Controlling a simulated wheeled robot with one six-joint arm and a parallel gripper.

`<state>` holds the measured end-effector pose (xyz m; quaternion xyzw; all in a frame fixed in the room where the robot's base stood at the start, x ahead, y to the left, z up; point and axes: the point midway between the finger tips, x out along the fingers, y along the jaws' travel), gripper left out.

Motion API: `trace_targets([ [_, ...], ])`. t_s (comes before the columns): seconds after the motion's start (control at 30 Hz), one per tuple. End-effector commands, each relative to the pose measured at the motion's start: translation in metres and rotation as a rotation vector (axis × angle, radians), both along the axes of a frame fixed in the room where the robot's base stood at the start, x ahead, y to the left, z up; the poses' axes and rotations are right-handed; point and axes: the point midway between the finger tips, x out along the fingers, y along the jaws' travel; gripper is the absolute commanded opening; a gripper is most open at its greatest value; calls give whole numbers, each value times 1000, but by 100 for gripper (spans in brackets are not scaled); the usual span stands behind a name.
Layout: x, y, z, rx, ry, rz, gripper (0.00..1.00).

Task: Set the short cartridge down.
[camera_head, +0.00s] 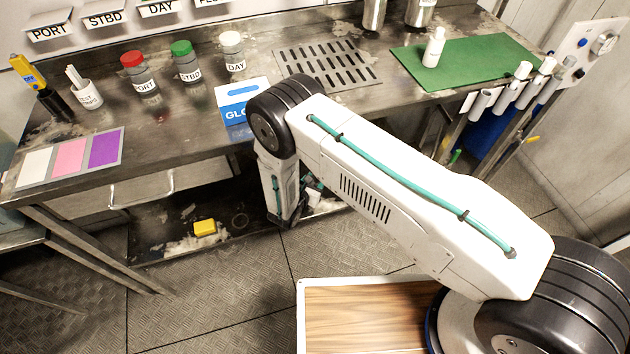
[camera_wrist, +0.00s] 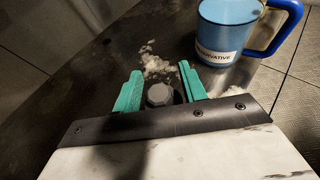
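In the wrist view, the two teal fingers of my gripper (camera_wrist: 160,68) stand on either side of a dark piece with a grey, faceted end cap (camera_wrist: 159,95). I take this piece to be the short cartridge; most of its body is hidden below the cap. Whether the fingers press on it or stand clear is not plain, nor whether it rests on the dark surface (camera_wrist: 95,60) beyond. In the head view, my arm reaches down past the bench's front edge toward the lower shelf (camera_head: 150,240).
A blue jug (camera_wrist: 228,32) with a blue handle stands close by, beyond my right finger. White crusty patches (camera_wrist: 152,62) lie on the surface. A yellow block (camera_head: 205,228) is on the lower shelf. A glove box (camera_head: 238,100) and capped bottles stand on the bench (camera_head: 200,125) above.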

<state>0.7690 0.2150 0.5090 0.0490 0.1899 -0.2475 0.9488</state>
Motion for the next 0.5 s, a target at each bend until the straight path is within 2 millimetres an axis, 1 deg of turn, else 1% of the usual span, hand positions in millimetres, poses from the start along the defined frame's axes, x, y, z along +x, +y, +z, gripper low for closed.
trace_targets([
  [0.3,0,0,3,0,0,0,42],
  [0.37,-4,3,4,0,0,2,42],
  [0.5,-22,14,13,1,0,4,42],
])
